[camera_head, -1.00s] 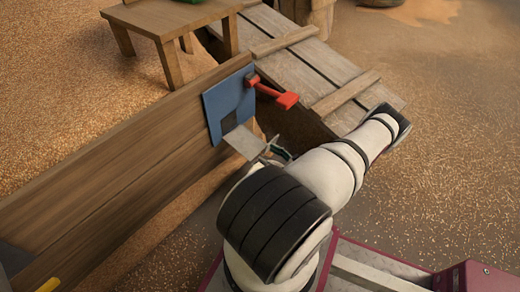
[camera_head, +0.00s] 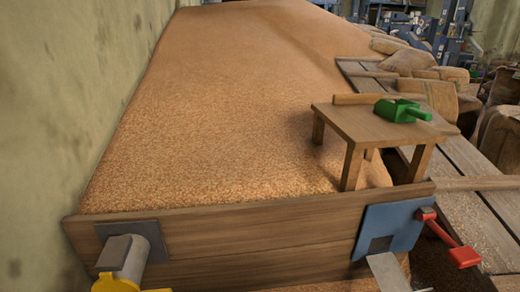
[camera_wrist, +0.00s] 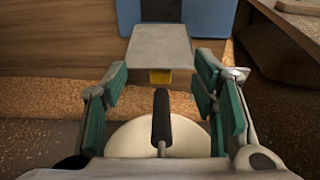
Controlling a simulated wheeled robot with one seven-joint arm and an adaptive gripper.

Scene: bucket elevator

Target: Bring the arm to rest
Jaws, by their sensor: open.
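My gripper (camera_wrist: 161,110) shows in the wrist view with its two green-padded fingers spread wide apart and nothing held between them. Beyond the fingertips is a grey chute plate (camera_wrist: 160,50) that sticks out below a blue panel (camera_wrist: 205,15) on the wooden wall. In the wrist view a dark handle with a thin rod and a pale round surface lie below, between the fingers; I cannot tell what they belong to. In the head view my arm and gripper are out of sight.
The blue panel (camera_head: 402,225) with a red lever (camera_head: 462,255) is on the plank wall (camera_head: 270,225), which holds back a large grain heap (camera_head: 230,90). A small table (camera_head: 372,128) bears a green scoop (camera_head: 402,110). A grey spout with a yellow part (camera_head: 125,265) stands at lower left. Sacks (camera_head: 412,62) lie at right.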

